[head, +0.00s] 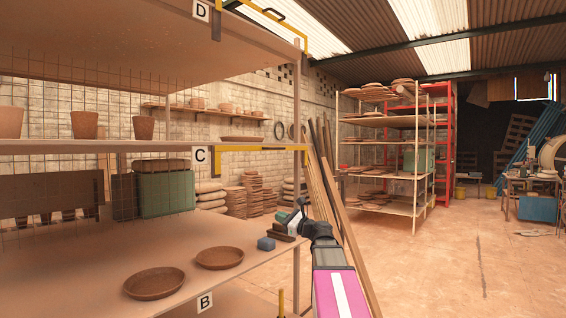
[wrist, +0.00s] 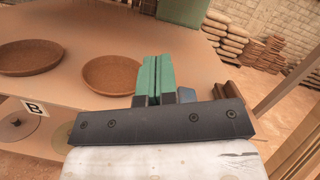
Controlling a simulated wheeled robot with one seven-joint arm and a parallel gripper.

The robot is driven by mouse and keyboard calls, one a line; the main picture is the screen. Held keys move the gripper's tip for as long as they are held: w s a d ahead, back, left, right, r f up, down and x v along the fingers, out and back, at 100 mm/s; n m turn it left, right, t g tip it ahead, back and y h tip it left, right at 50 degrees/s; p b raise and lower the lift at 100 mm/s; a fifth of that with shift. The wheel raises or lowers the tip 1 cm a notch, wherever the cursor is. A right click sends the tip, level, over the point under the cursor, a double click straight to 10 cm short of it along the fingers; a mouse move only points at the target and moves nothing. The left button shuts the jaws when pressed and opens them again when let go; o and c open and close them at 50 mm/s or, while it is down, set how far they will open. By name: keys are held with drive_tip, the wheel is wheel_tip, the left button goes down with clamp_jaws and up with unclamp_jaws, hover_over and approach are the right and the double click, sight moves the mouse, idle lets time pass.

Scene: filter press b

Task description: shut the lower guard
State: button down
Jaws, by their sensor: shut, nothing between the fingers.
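Two yellow guard bars show in the head view. One guard (head: 262,148) runs level along the edge of the shelf marked C. The other guard (head: 285,32), with a black handle (head: 273,13), is at the shelf marked D. A short yellow upright (head: 281,302) shows low by the shelf marked B; I cannot tell whether it belongs to a guard. My gripper (head: 283,215) is over the right end of shelf B, below the C guard and apart from it. In the wrist view its green fingers (wrist: 153,77) are together and empty. No guard is clear in the wrist view.
Shelf B (head: 216,285) holds two brown dishes (head: 153,283) (head: 219,258), a blue block (head: 266,243) and dark brown pieces (head: 284,233) close to my gripper. A rack post (head: 297,180) and leaning planks (head: 335,190) stand by my arm. The floor (head: 450,260) to the right is open.

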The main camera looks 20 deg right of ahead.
drive_tip(key=s+d+r+m+t+y, duration=0.1)
drive_tip(key=d+r+m+t, duration=0.2)
drive_tip(key=r, duration=0.4)
drive_tip(key=s+d+r+m+t, duration=0.1)
drive_tip(key=d+r+m+t, duration=0.15)
drive_tip(key=d+r, duration=0.35)
drive_tip(key=s+r+x, duration=0.2)
drive_tip(key=x, duration=1.2)
drive_tip(key=shift+r+g, duration=0.2)
drive_tip(key=shift+g, duration=0.15)
drive_tip(key=shift+a+m, duration=0.1)
drive_tip(key=shift+m, duration=0.15)
wheel_tip(320, 180, up, 10)
drive_tip(key=shift+f, duration=0.2)
